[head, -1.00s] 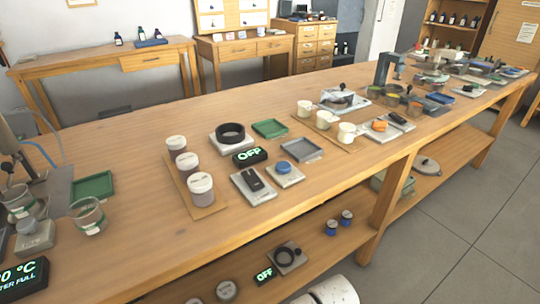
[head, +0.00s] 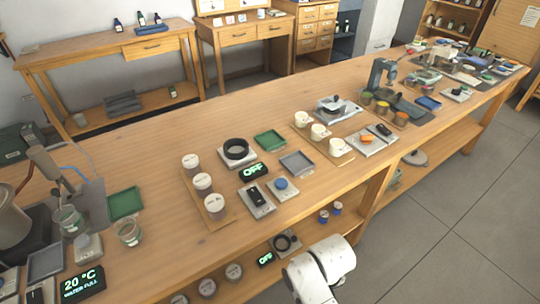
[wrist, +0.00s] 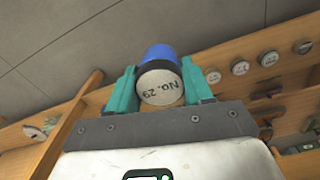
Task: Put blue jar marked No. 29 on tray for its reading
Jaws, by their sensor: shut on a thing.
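In the wrist view my gripper (wrist: 160,90) is shut on the blue jar (wrist: 160,53). Its pale round end, marked "No. 29", faces the camera, with a teal finger on each side. The head view shows part of my white arm, but not my gripper or the held jar. On the bench, a green tray (head: 270,141) and a grey tray (head: 297,163) lie near a display reading OFF (head: 253,172). Another green tray (head: 124,203) and a dark grey tray (head: 45,262) lie at the left. Which tray is meant I cannot tell.
Three lidded jars (head: 203,182) stand on a board beside the scale with a black ring (head: 236,149). Two small blue jars (head: 323,216) stand on the lower shelf. White-lidded jars (wrist: 240,67) line a shelf in the wrist view. Bare bench lies behind the trays.

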